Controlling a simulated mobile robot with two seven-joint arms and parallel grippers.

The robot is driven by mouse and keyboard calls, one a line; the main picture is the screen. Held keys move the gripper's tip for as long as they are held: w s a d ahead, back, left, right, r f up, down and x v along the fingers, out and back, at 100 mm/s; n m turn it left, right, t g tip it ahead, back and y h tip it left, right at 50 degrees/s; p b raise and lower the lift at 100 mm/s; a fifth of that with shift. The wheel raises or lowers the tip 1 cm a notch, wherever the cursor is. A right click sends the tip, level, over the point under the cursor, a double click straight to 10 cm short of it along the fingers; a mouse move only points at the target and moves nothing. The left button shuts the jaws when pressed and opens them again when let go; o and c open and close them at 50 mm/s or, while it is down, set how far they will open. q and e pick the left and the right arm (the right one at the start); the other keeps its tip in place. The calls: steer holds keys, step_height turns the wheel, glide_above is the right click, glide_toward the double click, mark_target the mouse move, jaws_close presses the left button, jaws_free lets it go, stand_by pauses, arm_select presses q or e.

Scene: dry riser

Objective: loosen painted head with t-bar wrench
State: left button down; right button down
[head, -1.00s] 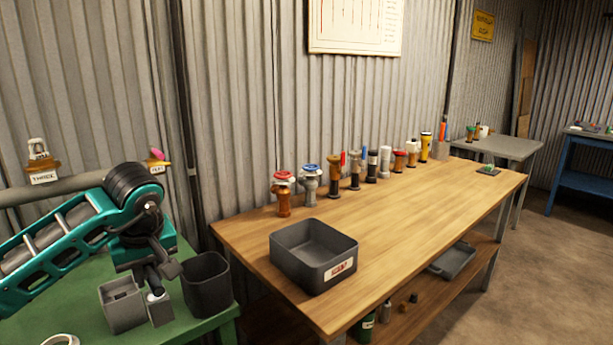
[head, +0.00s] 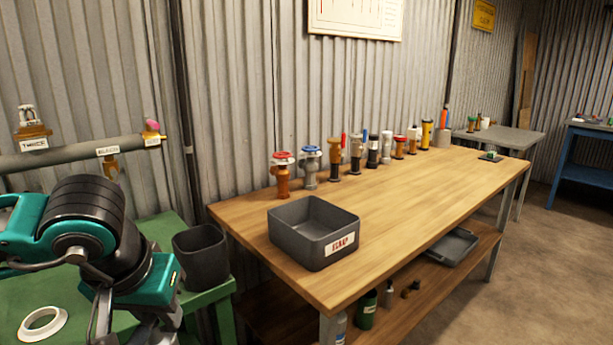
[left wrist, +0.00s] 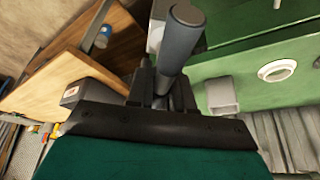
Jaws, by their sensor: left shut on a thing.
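My left gripper (head: 148,330) is low at the left of the head view, over the green bench, partly hidden by its own wrist. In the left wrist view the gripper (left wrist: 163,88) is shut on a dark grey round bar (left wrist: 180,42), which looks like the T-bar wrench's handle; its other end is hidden. A grey pipe (head: 70,158) on the wall carries a pale head (head: 28,116) at the left, a pink-topped head (head: 152,127) at its right end, and a brass fitting (head: 112,169) hanging below. Which is the painted head I cannot tell. The gripper is apart from the pipe.
A dark open bin (head: 201,258) and a white ring (head: 43,325) are on the green bench (head: 150,228). The wooden bench (head: 410,215) holds a grey scrap tray (head: 340,243) and several valves and bottles along its back. Its middle is clear.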

mark_target(168, 342)
arm_select(q)
step_height(168, 342, down, 6)
steer(key=b, duration=0.4)
steer(key=shift+f, duration=0.1)
steer(key=shift+w+a, duration=0.1)
